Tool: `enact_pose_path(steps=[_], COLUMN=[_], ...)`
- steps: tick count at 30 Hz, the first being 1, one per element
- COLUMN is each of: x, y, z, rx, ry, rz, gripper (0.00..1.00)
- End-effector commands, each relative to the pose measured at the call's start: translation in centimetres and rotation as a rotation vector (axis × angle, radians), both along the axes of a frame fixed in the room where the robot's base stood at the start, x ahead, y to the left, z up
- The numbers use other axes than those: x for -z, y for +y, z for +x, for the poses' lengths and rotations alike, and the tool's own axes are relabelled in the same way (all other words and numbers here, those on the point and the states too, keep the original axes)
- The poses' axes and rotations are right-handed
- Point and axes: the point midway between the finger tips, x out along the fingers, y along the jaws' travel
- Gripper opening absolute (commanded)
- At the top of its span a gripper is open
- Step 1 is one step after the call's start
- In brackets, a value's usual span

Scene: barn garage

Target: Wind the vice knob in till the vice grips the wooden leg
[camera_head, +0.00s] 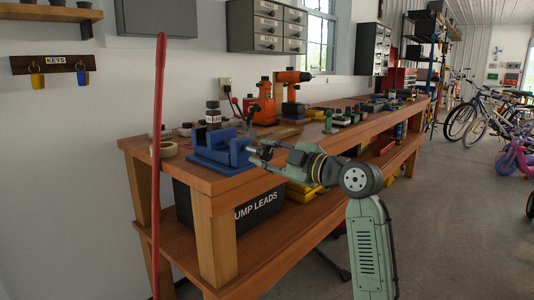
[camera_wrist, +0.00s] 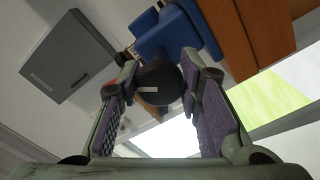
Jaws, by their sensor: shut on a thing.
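The blue vice (camera_head: 222,152) sits on the near left corner of the wooden workbench (camera_head: 300,132), and part of its blue body (camera_wrist: 165,38) shows in the wrist view. The dark round vice knob (camera_wrist: 160,84), with a pale mark on its face, stands in front of the vice. My gripper (camera_head: 260,152) reaches the vice from its right side. In the wrist view my gripper's fingertips (camera_wrist: 160,68) are on either side of the knob, shut on it. A small tan piece (camera_wrist: 149,108) shows beside the knob; I cannot tell whether it is the wooden leg.
A roll of tape (camera_head: 164,149) lies left of the vice. An upright red pole (camera_head: 158,170) stands at the bench's left end. A black box (camera_head: 257,211) sits below.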

Motion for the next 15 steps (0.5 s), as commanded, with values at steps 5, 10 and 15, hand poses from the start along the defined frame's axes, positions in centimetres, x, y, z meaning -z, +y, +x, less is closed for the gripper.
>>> enact_pose_path(steps=[5, 10, 15], x=[-0.13, -0.15, -0.16], y=[0.08, 0.13, 0.15], z=[-0.03, -0.05, -0.05], rx=[-0.002, -0.003, -0.004], ry=[0.102, 0.223, 0.346], rz=[0.089, 0.192, 0.298], gripper=[0.04, 0.04, 0.04])
